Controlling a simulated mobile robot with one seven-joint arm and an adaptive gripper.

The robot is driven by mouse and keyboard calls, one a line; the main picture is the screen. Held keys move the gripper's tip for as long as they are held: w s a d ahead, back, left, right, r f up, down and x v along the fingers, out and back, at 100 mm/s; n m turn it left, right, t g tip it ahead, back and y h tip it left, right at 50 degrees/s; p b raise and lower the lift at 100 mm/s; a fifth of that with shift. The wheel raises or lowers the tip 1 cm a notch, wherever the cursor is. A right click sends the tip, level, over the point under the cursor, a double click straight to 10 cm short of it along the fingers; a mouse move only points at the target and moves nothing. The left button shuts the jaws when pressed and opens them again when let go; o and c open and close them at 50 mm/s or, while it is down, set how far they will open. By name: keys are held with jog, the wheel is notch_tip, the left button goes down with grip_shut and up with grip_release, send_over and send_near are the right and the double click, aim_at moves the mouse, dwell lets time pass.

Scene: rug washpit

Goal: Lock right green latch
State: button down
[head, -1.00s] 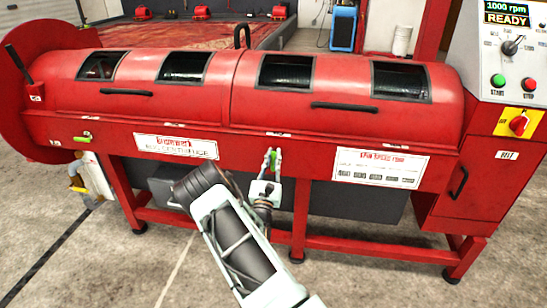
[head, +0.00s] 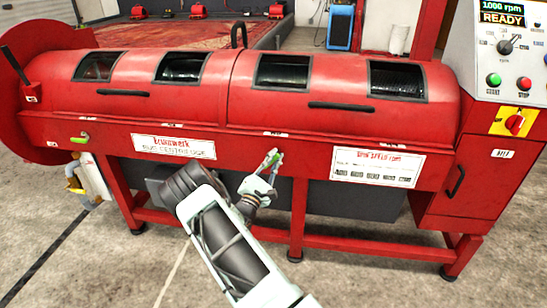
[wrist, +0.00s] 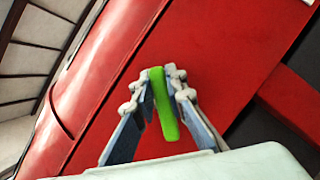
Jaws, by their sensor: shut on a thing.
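The right green latch (head: 271,158) is on the front of the red machine (head: 230,105), near the middle below the lid edge. My gripper (head: 270,164) is shut on its handle. In the wrist view, the green handle (wrist: 164,108) stands between the two fingers, which press on both sides of it. In the head view the handle leans up to the right; its base is mostly hidden by my fingers. A second green latch (head: 80,139) lies nearly level at the left end of the machine front.
White label plates (head: 173,146) flank the latch on the machine front. The control panel (head: 508,50) at the right reads READY. Red frame legs (head: 299,215) stand below. Open floor lies in front.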

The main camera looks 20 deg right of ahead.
jog(key=m, duration=0.2)
jog(key=m+g, duration=0.2)
jog(key=m, duration=0.1)
jog(key=shift+s+d+f+m, duration=0.15)
jog(key=shift+f+m, duration=0.15)
jog(key=shift+f+m+g+y, duration=0.3)
jog(key=shift+m+g, duration=0.2)
jog(key=shift+m, duration=0.8)
jog(key=shift+f+m+g+y, duration=0.25)
jog(key=shift+m+g, duration=0.25)
jog(key=shift+m, duration=0.8)
jog(key=c, duration=1.9)
grip_release()
jog(key=shift+d, duration=0.1)
jog(key=shift+c, duration=0.2)
jog(key=v, duration=1.2)
